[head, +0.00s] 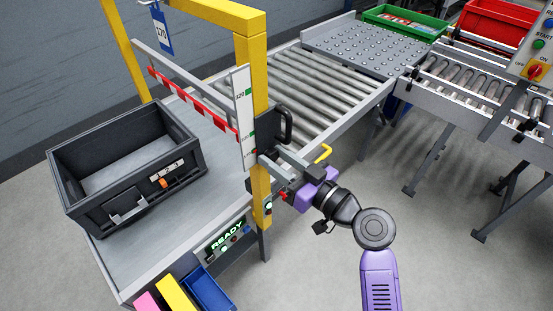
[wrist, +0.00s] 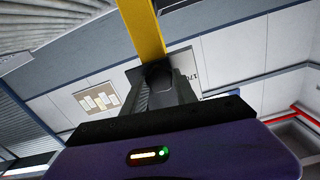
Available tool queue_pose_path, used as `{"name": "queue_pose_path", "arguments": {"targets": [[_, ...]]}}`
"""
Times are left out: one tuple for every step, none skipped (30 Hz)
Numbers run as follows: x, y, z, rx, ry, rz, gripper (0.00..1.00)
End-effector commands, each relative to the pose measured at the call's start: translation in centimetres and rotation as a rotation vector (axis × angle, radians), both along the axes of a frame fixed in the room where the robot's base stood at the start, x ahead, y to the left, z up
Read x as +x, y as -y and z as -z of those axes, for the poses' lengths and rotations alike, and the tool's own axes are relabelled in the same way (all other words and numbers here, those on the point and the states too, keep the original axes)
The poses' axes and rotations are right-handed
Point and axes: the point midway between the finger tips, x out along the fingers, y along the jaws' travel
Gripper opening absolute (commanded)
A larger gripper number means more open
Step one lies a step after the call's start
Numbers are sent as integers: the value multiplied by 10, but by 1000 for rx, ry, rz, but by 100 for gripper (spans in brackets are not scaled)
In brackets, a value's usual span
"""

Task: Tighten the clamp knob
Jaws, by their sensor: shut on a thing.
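The clamp knob (wrist: 158,74) shows in the wrist view as a dark rounded piece between my fingertips, in front of the yellow post. In the head view I cannot make it out clearly, because my gripper and the post cover that spot. My gripper (head: 276,166) reaches the right side of the yellow post (head: 259,93) from the right. In the wrist view my gripper (wrist: 160,82) has its two grey fingers closed around the knob. The post carries a white scale plate (head: 243,118) with green marks. A red-and-white striped bar (head: 190,104) spans left from it.
A black handle (head: 287,124) sticks out just above my gripper. A dark crate (head: 90,152) stands on the conveyor left of the post. A panel reading READY (head: 227,236) and small coloured bins (head: 208,290) are below.

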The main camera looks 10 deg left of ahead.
Motion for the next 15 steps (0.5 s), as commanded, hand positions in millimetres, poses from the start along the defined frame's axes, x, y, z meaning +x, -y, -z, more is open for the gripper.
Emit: {"name": "queue_pose_path", "arguments": {"targets": [[0,0,2,19,-24,-1,0],[0,0,2,32,-41,-1,0],[0,1,2,51,-67,-1,0],[0,0,2,66,-86,-1,0],[0,0,2,82,-107,-1,0],[0,1,2,105,-136,-1,0],[0,1,2,122,-158,-1,0],[0,1,2,140,-180,-1,0],[0,1,2,163,-210,-1,0],[0,1,2,181,-233,-1,0],[0,1,2,199,-256,-1,0],[1,1,2,222,-286,-1,0],[1,1,2,239,-308,-1,0],[1,1,2,257,-331,-1,0],[1,1,2,280,-361,-1,0]]}}
